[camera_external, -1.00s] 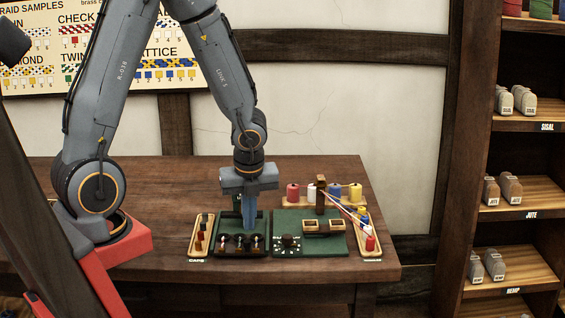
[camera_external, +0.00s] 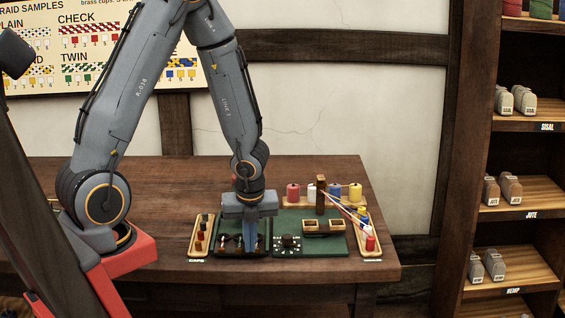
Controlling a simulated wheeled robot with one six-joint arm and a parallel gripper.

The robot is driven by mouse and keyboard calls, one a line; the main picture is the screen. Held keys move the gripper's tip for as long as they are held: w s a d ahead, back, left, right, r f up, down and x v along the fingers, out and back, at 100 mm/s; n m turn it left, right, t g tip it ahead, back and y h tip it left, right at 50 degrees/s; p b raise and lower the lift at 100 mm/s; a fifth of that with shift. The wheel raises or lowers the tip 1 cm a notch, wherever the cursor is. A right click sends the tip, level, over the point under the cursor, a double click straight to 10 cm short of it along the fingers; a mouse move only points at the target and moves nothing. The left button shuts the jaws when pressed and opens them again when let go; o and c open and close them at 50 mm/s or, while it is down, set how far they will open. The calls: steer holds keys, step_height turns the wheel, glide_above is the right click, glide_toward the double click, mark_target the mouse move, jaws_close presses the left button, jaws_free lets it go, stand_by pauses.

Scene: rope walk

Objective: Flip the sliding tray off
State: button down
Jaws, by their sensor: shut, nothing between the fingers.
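A dark block with several small toggle switches (camera_external: 228,243) stands at the front of the left green board on the table. Which toggle belongs to the sliding tray cannot be read at this size, and the tray itself cannot be told apart. My gripper (camera_external: 250,246) points straight down, its blue fingers shut and empty. The fingertips are at the right half of the toggle block and hide part of it. Whether they touch a toggle cannot be told.
A dark post (camera_external: 320,193) and coloured bobbins (camera_external: 293,192) stand behind. A tray of caps (camera_external: 201,237) is at the left. The table's left side (camera_external: 150,190) is clear.

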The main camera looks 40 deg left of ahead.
mark_target(240, 240)
steer(key=x, duration=0.2)
steer(key=shift+w+a+f, duration=0.2)
steer(key=shift+a+f, duration=0.15)
steer(key=shift+w+a+r+p, duration=0.1)
steer(key=shift+w+a+p, duration=0.15)
steer(key=shift+a, duration=0.25)
steer(key=shift+w+a+r+p, duration=0.1)
steer(key=shift+w+a, duration=0.25)
steer(key=shift+a, duration=0.1)
steer(key=shift+w+a+f, duration=0.1)
steer(key=shift+w+a, duration=0.25)
steer(key=shift+a, duration=0.05)
steer(key=shift+w, duration=0.1)
steer(key=w+a+p, duration=0.3)
steer(key=p, duration=0.1)
steer(key=w+a+p, duration=0.3)
steer(key=p, duration=0.1)
steer(key=shift+w+a+r, duration=0.2)
steer(key=shift+w+a, duration=0.05)
steer(key=shift+a, duration=0.05)
steer(key=shift+w+a+f+p, duration=0.1)
steer(key=shift+w+a+p, duration=0.2)
steer(key=shift+w+a, duration=0.05)
steer(key=shift+d, duration=0.1)
